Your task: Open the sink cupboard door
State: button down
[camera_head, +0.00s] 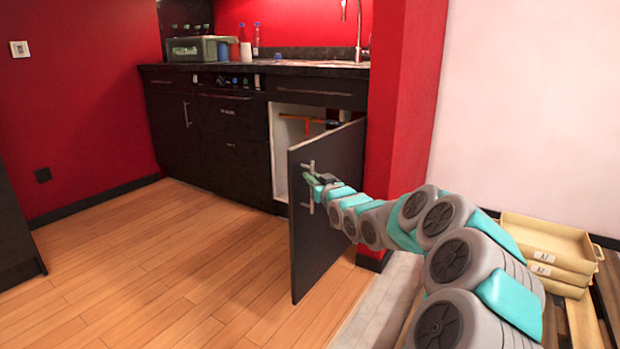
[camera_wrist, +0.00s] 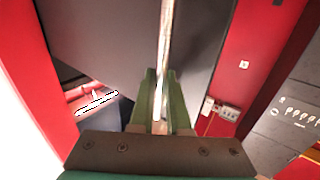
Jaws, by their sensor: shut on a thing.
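The sink cupboard door (camera_head: 327,225) is a dark panel below the counter. It stands swung out wide from the cupboard, and it also fills the upper middle of the wrist view (camera_wrist: 100,40). Its vertical metal handle (camera_head: 311,168) is on the door's left part in the head view and runs down the middle of the wrist view (camera_wrist: 166,40). My gripper (camera_head: 314,181) is at the handle, and its green fingers (camera_wrist: 158,100) are shut on it. The cupboard opening (camera_head: 288,130) shows a pale inside wall and an orange pipe.
The black counter (camera_head: 290,68) carries a green box (camera_head: 197,48), bottles and cups, with a tap (camera_head: 358,30) at its right. A red wall pillar (camera_head: 405,90) stands right of the cupboard. Beige trays (camera_head: 545,245) lie at right. The wooden floor (camera_head: 160,270) left of the door is clear.

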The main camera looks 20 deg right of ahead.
jog(key=c, duration=0.9)
grip_release()
jog(key=s, duration=0.5)
jog(key=s+d, duration=0.1)
jog(key=s, duration=0.1)
jog(key=shift+s+d, duration=0.1)
jog(key=shift+s, duration=0.3)
